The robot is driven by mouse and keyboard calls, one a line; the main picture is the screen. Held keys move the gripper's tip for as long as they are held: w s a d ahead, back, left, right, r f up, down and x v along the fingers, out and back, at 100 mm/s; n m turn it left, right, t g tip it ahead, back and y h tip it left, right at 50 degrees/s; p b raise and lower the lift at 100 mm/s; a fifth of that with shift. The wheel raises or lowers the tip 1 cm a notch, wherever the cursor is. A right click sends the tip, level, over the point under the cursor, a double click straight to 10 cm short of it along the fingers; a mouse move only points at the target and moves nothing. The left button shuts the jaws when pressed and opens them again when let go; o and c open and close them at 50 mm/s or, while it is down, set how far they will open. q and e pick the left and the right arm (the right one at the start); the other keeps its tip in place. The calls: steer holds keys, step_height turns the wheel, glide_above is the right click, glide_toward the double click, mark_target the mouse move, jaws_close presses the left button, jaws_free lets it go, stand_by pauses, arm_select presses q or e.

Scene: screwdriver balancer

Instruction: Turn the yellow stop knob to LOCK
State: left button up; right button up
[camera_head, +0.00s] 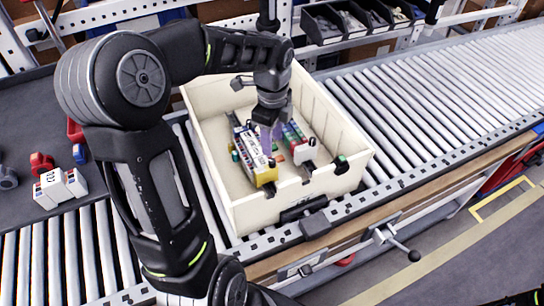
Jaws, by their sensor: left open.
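My left arm reaches in from the left and bends over a cream bin (348,183) on the roller conveyor. My left gripper (268,118) points down above the inside of the bin and is open. Below it lies a long device with a white labelled face and a yellow end block (266,176). A purple piece (265,140) shows just under the gripper; whether they touch is unclear. I cannot make out a yellow stop knob or a LOCK mark at this size. My right gripper is not in view.
A second device with red, green and white parts (300,148) lies to the right in the bin. A black-tipped lever (413,255) sticks out from the conveyor's front. Black parts trays (350,22) stand behind. The rollers (430,90) to the right are clear.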

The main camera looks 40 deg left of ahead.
mark_target(272, 161)
arm_select(q)
steer(key=shift+f+p, duration=0.4)
steer(key=shift+f, duration=3.55)
jaws_close()
